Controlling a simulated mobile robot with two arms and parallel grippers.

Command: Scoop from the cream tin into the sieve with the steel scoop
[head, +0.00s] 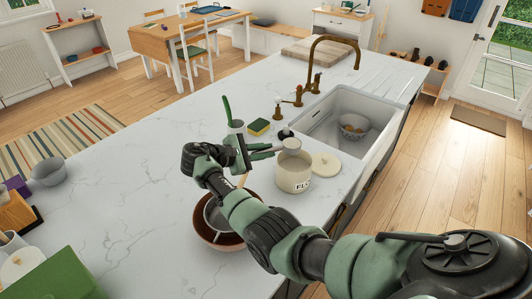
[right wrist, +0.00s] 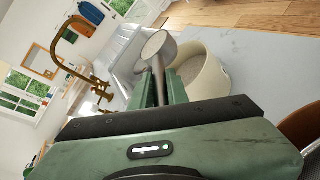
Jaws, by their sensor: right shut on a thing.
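The cream tin (head: 293,181), with dark lettering on its front, stands open on the worktop; its inside shows in the right wrist view (right wrist: 207,85). My right gripper (head: 268,150) is shut on the handle of the steel scoop (head: 291,144). The scoop's cup (right wrist: 158,47) is above the tin's rim, on its far side. I cannot tell whether the cup holds anything. The sieve (head: 213,216) rests in a brown bowl (head: 205,236), left of the tin and partly hidden by my right arm. My left gripper is not in view.
A round cream lid (head: 326,163) lies right of the tin. The sink (head: 345,112) with a bowl (head: 353,127) and a brass tap (head: 318,62) are behind. A sponge (head: 258,127) and a brush holder (head: 236,128) stand close behind my gripper.

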